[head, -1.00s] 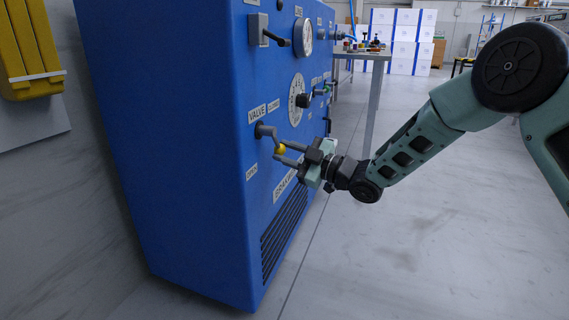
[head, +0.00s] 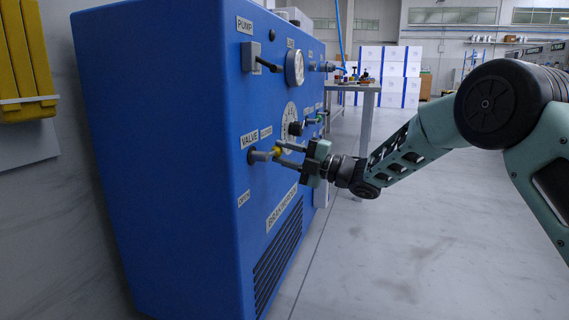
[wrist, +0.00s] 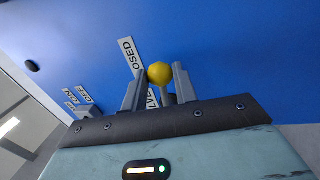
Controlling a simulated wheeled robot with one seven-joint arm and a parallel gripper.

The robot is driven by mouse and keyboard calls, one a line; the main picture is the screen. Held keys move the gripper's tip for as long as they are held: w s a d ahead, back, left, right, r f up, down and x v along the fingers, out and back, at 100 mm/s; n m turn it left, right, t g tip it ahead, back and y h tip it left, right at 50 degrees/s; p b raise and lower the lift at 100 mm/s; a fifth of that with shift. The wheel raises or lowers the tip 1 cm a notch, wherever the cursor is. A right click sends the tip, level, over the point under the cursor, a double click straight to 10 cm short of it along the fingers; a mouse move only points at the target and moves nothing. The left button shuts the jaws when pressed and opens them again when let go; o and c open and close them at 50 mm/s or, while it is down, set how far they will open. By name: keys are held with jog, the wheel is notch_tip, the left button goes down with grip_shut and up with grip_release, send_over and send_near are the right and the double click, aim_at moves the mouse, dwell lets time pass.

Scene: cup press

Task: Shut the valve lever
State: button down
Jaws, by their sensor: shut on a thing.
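The valve lever (head: 262,156) is a grey arm with a yellow ball knob, on the front of a blue cabinet. It stands out roughly level to the right of its pivot, below the CLOSED label (head: 266,132) and above the OPEN label (head: 243,199). My gripper (head: 282,152) reaches in from the right and is shut on the knob. In the wrist view the yellow knob (wrist: 160,73) sits between the two grey fingertips, with the CLOSED label partly hidden behind the left finger.
The blue cabinet (head: 165,160) also carries a pump switch (head: 255,58), a gauge (head: 295,68) and a dial with a dark knob (head: 296,128) close above my gripper. A table (head: 355,88) with small items stands behind. The floor to the right is clear.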

jog(key=shift+r+n, duration=0.25)
jog(key=shift+n, duration=0.35)
jog(key=c, duration=1.1)
grip_release()
jog(key=shift+d, duration=0.1)
jog(key=p+v, duration=0.6)
jog(key=v, duration=1.1)
jog(key=shift+d+p, duration=0.2)
jog(key=shift+p, duration=0.1)
jog(key=shift+w+f, duration=0.1)
